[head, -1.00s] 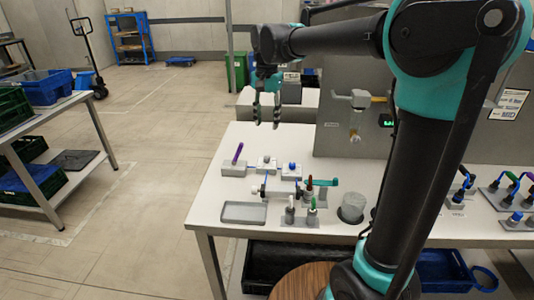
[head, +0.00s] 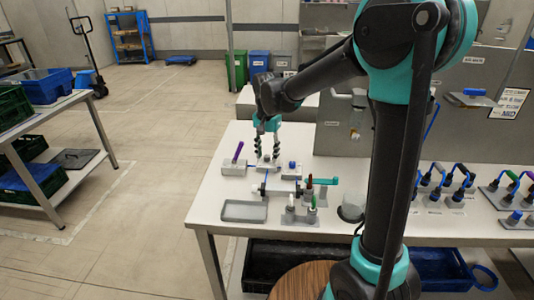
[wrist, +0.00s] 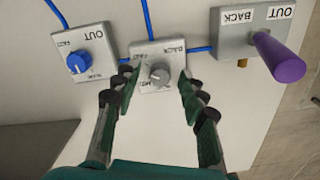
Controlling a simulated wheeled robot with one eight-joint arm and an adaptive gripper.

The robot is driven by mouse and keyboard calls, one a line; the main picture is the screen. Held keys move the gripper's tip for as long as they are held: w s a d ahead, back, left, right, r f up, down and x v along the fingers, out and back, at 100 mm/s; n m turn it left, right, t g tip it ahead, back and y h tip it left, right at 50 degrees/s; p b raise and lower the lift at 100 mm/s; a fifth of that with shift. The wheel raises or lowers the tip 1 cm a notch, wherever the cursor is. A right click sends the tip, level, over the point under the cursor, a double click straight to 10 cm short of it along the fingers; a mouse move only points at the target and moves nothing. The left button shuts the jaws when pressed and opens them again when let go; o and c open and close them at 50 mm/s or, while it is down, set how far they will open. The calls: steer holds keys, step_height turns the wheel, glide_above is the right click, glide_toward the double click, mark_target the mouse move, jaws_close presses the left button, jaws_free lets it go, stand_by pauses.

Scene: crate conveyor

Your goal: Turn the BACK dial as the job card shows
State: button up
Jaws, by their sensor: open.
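The BACK dial (wrist: 160,75) is a grey knob on a small light-grey box marked BACK, in the middle of the wrist view. In the head view the BACK dial's box (head: 267,162) is partly hidden behind my fingers. My gripper (wrist: 156,84) is open, with one finger on each side of the knob and a gap to it on both sides. In the head view my gripper (head: 267,152) points down over the box. Lettering by the knob is too small to read surely. A card (head: 508,103) hangs on the right panel; its text is unreadable.
The OUT dial (wrist: 77,62), with a blue knob, is close on the left in the wrist view. A purple lever (wrist: 278,57) on a box marked OUT and BACK stands on the right. Blue lines join the boxes. A grey tray (head: 244,211) lies in front.

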steer(key=shift+c, duration=0.4)
jaws_close()
steer(key=shift+n, duration=0.4)
steer(key=n, duration=0.5)
steer(key=shift+n, duration=0.3)
steer(key=n, duration=0.5)
steer(key=shift+n, duration=0.3)
steer(key=shift+o, duration=0.4)
jaws_free()
